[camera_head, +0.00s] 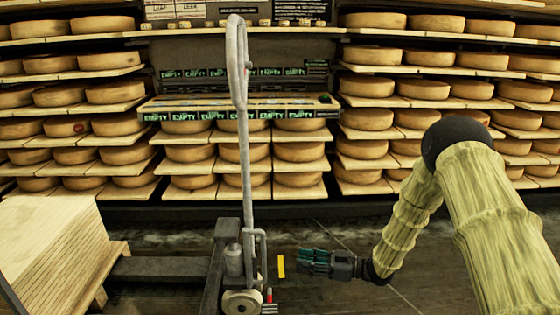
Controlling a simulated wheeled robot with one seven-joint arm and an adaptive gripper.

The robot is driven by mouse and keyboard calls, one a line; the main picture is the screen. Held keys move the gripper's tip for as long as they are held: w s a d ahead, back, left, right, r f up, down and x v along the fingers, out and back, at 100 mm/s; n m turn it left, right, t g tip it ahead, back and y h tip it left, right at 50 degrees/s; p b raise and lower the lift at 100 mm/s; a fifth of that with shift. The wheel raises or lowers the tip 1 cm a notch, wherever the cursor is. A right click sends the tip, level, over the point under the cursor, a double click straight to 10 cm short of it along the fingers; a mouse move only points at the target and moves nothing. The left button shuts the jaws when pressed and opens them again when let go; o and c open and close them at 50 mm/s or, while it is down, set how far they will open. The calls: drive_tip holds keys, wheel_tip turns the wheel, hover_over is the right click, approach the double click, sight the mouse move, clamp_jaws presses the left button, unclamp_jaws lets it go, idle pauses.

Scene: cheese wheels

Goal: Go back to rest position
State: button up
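My gripper (312,262) is at the lower middle of the head view, at the end of my yellow-sleeved arm. It is dark with teal parts and points left, low above the dark floor. No object shows in it, but its fingers are small and I cannot tell whether they are open or shut. A small yellow strip (281,266) shows just left of the fingertips, apart from them.
A pallet truck with a tall grey handle (243,130) stands just left of my gripper. A stack of wooden boards (62,245) is at the lower left. Shelves of cheese wheels (298,152) fill the back. Dark floor (350,225) lies open behind my gripper.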

drive_tip(key=s+d+f+m+t+h, duration=0.1)
drive_tip(key=s+d+f+m+h, duration=0.1)
drive_tip(key=s+f+m+h, duration=0.5)
drive_tip(key=s+d+f+m+t+h, duration=0.1)
drive_tip(key=s+f+m+t+h, duration=0.2)
drive_tip(key=s+f, duration=0.8)
drive_tip(key=s+d+f+m+g+h, duration=0.2)
drive_tip(key=s+d+g, duration=0.1)
drive_tip(key=s, duration=0.6)
drive_tip(key=s+d+f+m+g+h, duration=0.2)
drive_tip(key=s+d+g+h, duration=0.1)
drive_tip(key=s, duration=0.7)
drive_tip(key=s+d+f+m+g+h, duration=0.1)
drive_tip(key=s+d+f+g+h, duration=0.15)
drive_tip(key=s, duration=0.65)
wheel_tip(320, 180, up, 29)
drive_tip(key=p, duration=2.9)
drive_tip(key=shift+w+d+r, duration=0.15)
drive_tip(key=shift+w+d, duration=0.15)
drive_tip(key=shift+w, duration=0.05)
